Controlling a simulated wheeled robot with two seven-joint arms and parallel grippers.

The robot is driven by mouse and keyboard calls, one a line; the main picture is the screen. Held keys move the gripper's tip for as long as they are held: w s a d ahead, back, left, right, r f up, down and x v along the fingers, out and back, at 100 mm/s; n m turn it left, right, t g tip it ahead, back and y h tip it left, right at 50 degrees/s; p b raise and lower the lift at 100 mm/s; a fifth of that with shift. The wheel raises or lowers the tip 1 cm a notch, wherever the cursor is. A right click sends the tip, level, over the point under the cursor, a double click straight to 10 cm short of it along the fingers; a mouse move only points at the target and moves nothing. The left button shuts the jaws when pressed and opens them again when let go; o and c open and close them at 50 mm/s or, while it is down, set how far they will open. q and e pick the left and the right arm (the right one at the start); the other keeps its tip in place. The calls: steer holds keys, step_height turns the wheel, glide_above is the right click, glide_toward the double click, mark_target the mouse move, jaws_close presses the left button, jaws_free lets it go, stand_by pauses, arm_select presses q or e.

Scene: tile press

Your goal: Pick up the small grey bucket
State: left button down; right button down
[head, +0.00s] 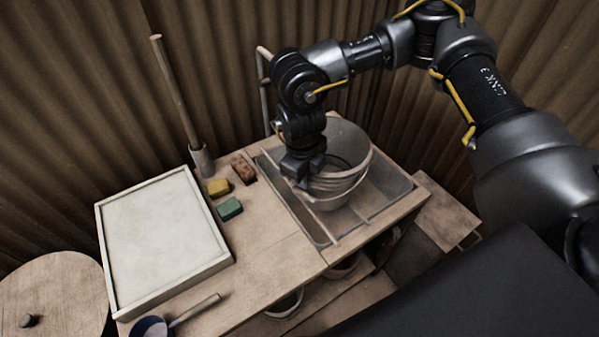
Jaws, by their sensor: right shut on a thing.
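The small grey bucket (350,140) is at the sink-like basin on the right of the bench in the head view. Its pale curved rim and bands show just right of my right gripper. My right gripper (302,180) points down at the bucket's left side and is shut on it. The gripper and wrist hide part of that side, so the exact grip point is hard to see. I cannot tell whether the bucket touches the basin floor. My left gripper is not in view.
The basin (316,229) is set into the wooden bench (270,262). A pale framed board (160,240) lies to the left. Yellow (219,187), green (229,209) and reddish-brown (243,168) blocks lie between. An upright stick (175,90) stands behind. Corrugated walls close off the back.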

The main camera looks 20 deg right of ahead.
steer(key=s+d+p, duration=0.2)
steer(key=s+p, duration=0.5)
steer(key=s, duration=0.7)
steer(key=shift+s, duration=0.2)
stand_by(0.3)
steer(key=shift+s, duration=0.1)
